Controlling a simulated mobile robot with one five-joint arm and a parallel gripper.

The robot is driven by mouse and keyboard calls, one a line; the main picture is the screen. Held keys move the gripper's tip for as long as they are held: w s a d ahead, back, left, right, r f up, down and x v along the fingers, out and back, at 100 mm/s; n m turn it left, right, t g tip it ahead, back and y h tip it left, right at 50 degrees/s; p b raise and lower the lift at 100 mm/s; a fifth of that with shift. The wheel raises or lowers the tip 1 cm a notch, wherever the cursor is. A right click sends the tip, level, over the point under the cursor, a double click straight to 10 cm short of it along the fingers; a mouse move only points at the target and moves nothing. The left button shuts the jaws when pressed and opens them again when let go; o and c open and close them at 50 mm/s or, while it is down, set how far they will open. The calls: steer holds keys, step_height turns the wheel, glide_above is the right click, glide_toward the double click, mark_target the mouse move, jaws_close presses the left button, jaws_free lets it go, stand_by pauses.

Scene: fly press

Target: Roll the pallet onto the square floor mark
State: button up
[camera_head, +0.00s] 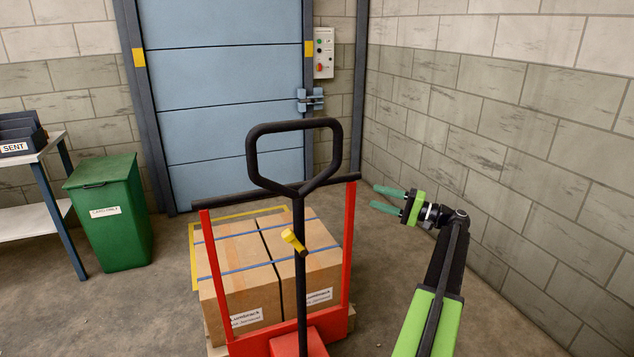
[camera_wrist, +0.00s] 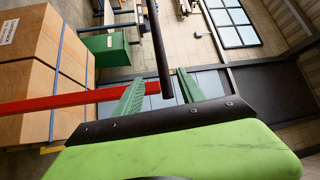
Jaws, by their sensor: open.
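The pallet (camera_head: 216,348) shows only as a wooden edge under brown strapped cartons (camera_head: 237,279), behind a red upright frame (camera_head: 348,245) with a black crossbar (camera_head: 215,202). A black loop handle (camera_head: 340,150) with a yellow lever (camera_head: 293,241) rises in front. A yellow outline (camera_head: 192,258), apparently the square floor mark, shows left of and behind the cartons, its rest hidden. My gripper (camera_head: 373,198) is open and empty, just right of the crossbar's end. In the wrist view, the crossbar (camera_wrist: 158,45) appears between the fingers (camera_wrist: 160,76); I cannot tell whether it touches.
A green bin (camera_head: 110,225) and a table (camera_head: 30,185) with dark trays stand at the left. A blue door (camera_head: 225,90) and control box (camera_head: 323,53) are at the back. A block wall (camera_head: 520,130) bounds the right, with some bare floor before it.

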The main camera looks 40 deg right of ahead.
mark_target(329, 181)
steer(key=p+x, duration=0.2)
steer(key=x, duration=1.5)
steer(key=shift+w+r, duration=0.15)
steer(key=shift+w, duration=0.05)
jaws_close()
stand_by(0.7)
